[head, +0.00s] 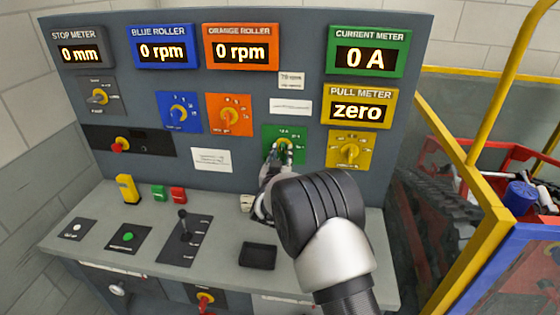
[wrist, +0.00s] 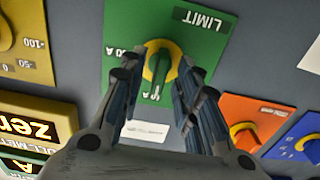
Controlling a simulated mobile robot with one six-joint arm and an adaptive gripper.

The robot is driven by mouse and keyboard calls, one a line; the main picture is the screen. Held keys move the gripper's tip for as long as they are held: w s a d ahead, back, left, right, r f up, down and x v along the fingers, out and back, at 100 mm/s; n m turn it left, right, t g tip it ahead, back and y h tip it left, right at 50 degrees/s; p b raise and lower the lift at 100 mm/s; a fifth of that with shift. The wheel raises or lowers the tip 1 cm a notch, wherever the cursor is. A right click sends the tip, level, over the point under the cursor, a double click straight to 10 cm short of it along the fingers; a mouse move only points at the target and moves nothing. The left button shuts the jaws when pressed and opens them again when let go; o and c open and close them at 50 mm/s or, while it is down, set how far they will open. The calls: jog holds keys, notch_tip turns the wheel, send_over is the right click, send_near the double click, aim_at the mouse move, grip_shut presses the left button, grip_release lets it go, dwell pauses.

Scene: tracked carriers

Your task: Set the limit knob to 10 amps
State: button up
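The limit knob (wrist: 162,62), green with a yellow ring, sits on a green plate (wrist: 205,40) marked LIMIT, upside down in the wrist view. Its handle slants roughly along the line towards the "10 A" mark, which lies below it in that view. Another mark ending in "A" is partly hidden at the left. In the head view the green plate (head: 270,132) is on the upright panel. My gripper (wrist: 160,72) is in front of the plate, its fingers apart on either side of the knob. It also shows in the head view (head: 282,152). Contact with the knob cannot be made out.
An orange knob (head: 228,116) and a blue knob (head: 179,112) are to the left, a yellow one (head: 350,151) to the right. The current meter (head: 367,55) reads 0 A; the pull meter (head: 358,110) reads zero. A desk (head: 220,227) with a lever (head: 183,222) lies below.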

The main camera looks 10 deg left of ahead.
jog(key=s, duration=1.1)
jog(key=shift+s+a, duration=0.2)
jog(key=shift+s, duration=0.15)
jog(key=s+d+r+n+g+y, duration=0.1)
jog(key=s+d+r+g+y, duration=0.2)
jog(key=s+d+r+g, duration=0.6)
jog(key=s+d+g, duration=0.1)
jog(key=s+d, duration=0.3)
jog(key=s, duration=0.7)
jog(key=s+d+f+g+h, duration=0.1)
jog(key=s+d, duration=0.4)
jog(key=s, duration=0.6)
jog(key=s+d+g+h, duration=0.1)
jog(key=s+d, duration=0.4)
jog(key=s, duration=0.5)
jog(key=shift+s+f+m+g, duration=0.3)
jog(key=shift+s+g, duration=0.1)
jog(key=shift+g, duration=0.3)
